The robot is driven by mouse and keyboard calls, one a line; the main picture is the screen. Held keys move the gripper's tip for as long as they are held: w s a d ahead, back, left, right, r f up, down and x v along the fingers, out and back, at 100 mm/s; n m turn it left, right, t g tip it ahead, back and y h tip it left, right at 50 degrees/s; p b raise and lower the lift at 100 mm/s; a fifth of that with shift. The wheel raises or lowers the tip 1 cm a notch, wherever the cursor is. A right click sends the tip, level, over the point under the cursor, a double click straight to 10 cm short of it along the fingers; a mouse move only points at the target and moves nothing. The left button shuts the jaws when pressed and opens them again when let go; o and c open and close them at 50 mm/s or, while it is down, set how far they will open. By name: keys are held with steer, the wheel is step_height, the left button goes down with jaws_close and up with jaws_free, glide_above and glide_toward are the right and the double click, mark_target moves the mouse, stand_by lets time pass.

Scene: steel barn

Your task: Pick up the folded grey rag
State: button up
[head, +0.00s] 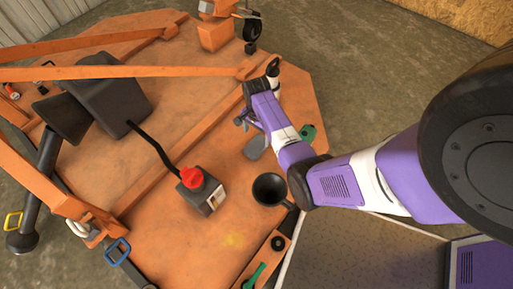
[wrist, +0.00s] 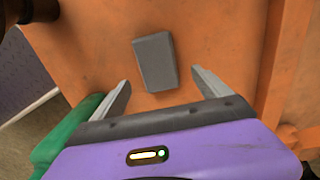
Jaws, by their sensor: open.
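The folded grey rag (wrist: 155,62) is a small dark-grey block lying on the orange deck, in the upper middle of the wrist view. In the head view the rag (head: 255,147) shows partly, beside my purple arm. My gripper (wrist: 161,82) is open and empty, its two grey fingers spread wide. In the wrist view the rag is between and a little beyond the fingertips, touching neither as far as I can tell. In the head view my gripper (head: 243,122) is over the deck just above the rag, mostly hidden by the arm.
A green object (head: 307,134) lies close to the rag, at the gripper's side. Orange beams (head: 130,72) cross the deck at the left.

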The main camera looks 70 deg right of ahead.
mark_target(256, 144)
steer(key=f+b, duration=0.1)
steer(key=f, duration=0.1)
steer(key=f+b, duration=0.1)
steer(key=f, duration=0.2)
steer(key=shift+s+a+f+b, duration=0.1)
steer(key=shift+a+f+b, duration=0.25)
steer(key=shift+b, duration=0.05)
steer(key=c, duration=1.5)
steer(key=shift+o, duration=0.2)
steer(key=shift+r, duration=0.1)
step_height(256, 144, up, 20)
steer(key=p, duration=0.8)
steer(key=o, duration=0.6)
steer(key=c, duration=0.4)
